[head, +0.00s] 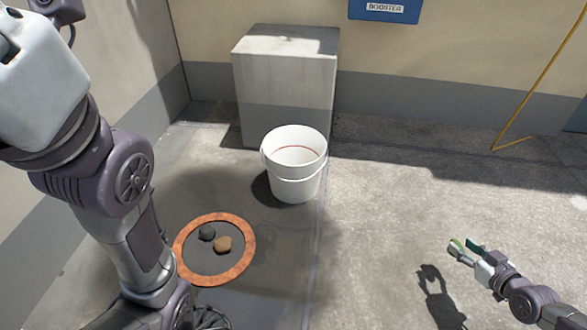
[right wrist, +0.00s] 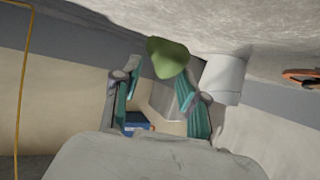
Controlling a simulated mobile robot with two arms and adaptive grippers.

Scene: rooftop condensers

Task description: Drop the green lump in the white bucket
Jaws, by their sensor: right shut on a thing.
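The white bucket (head: 296,186) stands upright on the floor, in front of a concrete block; its open top shows no lump inside. It also shows in the right wrist view (right wrist: 226,75), upside down. My right gripper (head: 463,246) is at the lower right of the head view, above the floor and well right of the bucket. It is shut on the green lump (right wrist: 168,57), which sits between the teal fingertips in the right wrist view. In the head view the lump is too small to tell clearly from the fingers. My left arm fills the left side; its fingers are not in view.
A concrete block (head: 286,85) stands behind the bucket. A yellow hose (head: 540,84) hangs at right. Floor between gripper and bucket is clear.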

